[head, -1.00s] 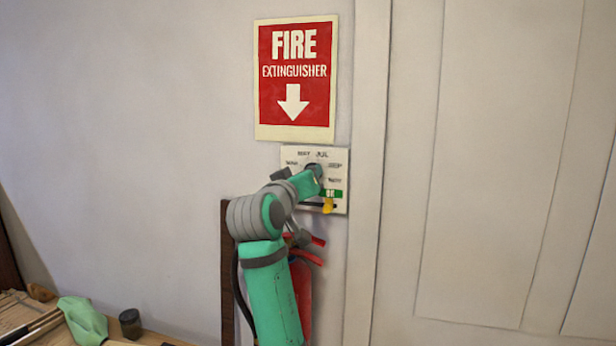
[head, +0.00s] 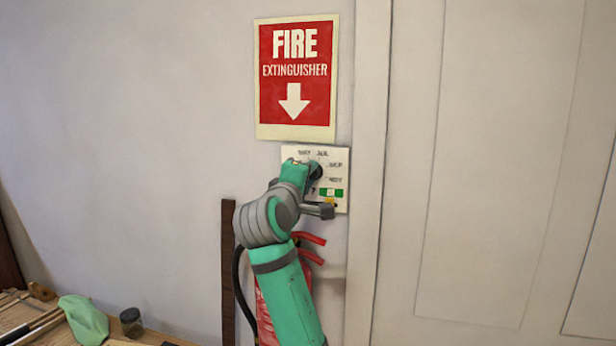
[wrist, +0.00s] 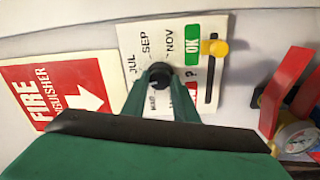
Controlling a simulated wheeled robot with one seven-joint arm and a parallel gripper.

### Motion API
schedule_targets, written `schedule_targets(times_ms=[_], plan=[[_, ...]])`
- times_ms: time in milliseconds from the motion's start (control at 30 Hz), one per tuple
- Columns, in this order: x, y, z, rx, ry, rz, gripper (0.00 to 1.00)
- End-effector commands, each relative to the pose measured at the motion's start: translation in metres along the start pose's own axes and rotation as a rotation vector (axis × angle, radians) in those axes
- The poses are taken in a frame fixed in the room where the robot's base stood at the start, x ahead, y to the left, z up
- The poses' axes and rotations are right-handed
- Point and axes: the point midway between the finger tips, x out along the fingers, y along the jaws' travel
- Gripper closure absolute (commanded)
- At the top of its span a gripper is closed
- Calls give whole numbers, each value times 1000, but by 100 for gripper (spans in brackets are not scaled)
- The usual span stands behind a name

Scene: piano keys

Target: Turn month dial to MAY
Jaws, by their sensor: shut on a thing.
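The month dial (wrist: 159,72) is a black round knob on a white wall panel (head: 341,163). My gripper (wrist: 160,82) is shut on the knob, with one green finger on each side. In the head view my gripper (head: 311,172) hides part of the panel's left and lower side. JUL, SEP and NOV read clearly around the knob in the wrist view; the label beside the left finger is partly covered. In the head view a blurred label, seemingly MAY, is at the upper left. I cannot tell where the dial points.
A green OK mark (wrist: 193,45) and a yellow slider knob (wrist: 215,47) in a dark slot are on the panel. A red FIRE EXTINGUISHER sign (head: 294,75) hangs above. A red extinguisher (head: 310,246) is below, partly behind my arm. A door frame (head: 367,150) stands close right.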

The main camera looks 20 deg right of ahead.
Motion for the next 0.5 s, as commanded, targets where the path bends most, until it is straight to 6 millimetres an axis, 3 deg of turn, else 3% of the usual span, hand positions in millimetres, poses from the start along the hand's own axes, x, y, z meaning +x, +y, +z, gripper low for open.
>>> schedule_targets(times_ms=[500], plan=[[0,-1,0,-147,7,-3,96]])
